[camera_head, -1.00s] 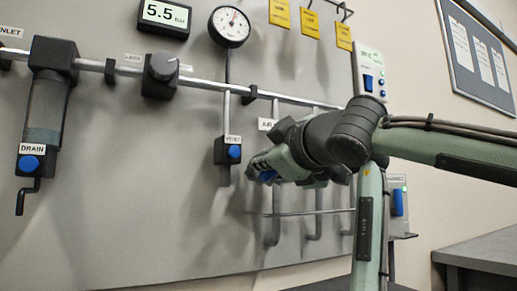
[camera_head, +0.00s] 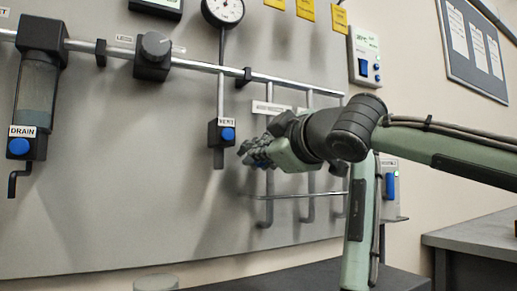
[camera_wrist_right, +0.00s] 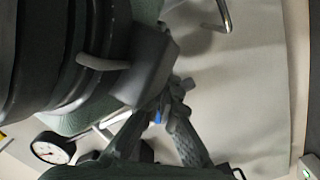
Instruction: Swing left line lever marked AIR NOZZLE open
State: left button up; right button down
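The label (camera_head: 271,107), apparently AIR NOZZLE, is on the grey panel below the horizontal pipe. Its lever is mostly or wholly hidden behind my right gripper (camera_head: 255,151) in the head view. That gripper is just below the label, right of the valve with the blue button (camera_head: 228,134). In the right wrist view, the fingers (camera_wrist_right: 171,98) converge close together near a small blue piece (camera_wrist_right: 158,116). I cannot tell whether this is the lever or whether they grip it. My left gripper is not in view.
A silver rail (camera_head: 300,194) and vertical drop pipes (camera_head: 310,211) are below and right of the gripper. A switch box (camera_head: 365,55) hangs above the arm. The DRAIN filter (camera_head: 37,85) is far left. A grey table (camera_head: 478,240) stands at right.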

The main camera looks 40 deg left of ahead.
pick_arm(q)
jog(key=shift+o, duration=2)
jog(key=shift+s+a, duration=0.1)
pick_arm(e)
jog(key=shift+w+d+f, duration=0.1)
jog(key=shift+w+f, duration=0.1)
jog(key=shift+w, duration=0.15)
